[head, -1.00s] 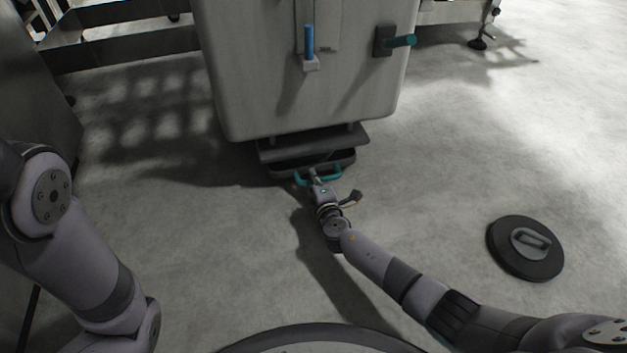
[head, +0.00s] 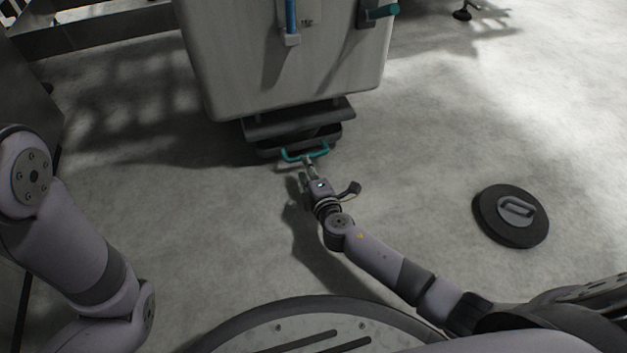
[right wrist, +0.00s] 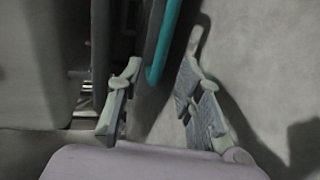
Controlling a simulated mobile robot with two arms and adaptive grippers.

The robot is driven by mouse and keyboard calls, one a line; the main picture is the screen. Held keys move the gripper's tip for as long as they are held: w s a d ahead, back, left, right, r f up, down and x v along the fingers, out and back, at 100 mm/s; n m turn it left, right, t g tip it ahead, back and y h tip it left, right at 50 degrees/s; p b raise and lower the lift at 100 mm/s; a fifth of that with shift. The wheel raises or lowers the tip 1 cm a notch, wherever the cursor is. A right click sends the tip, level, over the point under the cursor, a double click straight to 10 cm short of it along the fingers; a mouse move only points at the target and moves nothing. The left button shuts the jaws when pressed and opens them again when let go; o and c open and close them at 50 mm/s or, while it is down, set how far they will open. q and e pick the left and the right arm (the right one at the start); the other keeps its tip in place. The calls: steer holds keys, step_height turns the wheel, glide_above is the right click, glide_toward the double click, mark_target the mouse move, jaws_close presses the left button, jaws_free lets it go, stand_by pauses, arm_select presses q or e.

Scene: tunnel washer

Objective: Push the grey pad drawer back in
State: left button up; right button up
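The grey pad drawer (head: 268,149) sits low under the front of the pale cabinet (head: 285,70), with its teal handle (head: 305,155) facing me. The drawer's front sticks out a little below a dark ledge (head: 300,121). My right gripper (head: 307,168) is low at the handle. In the right wrist view the right gripper (right wrist: 160,85) is open, with its fingers spread and the teal handle (right wrist: 166,40) between them in the picture. Contact with the handle cannot be told. My left arm shows at the left, but its gripper is out of view.
A round black disc with a grip (head: 511,216) lies on the floor to the right. The floor around the drawer is clear.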

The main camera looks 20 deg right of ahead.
steer(key=v, duration=0.5)
steer(key=shift+s, duration=0.15)
stand_by(0.3)
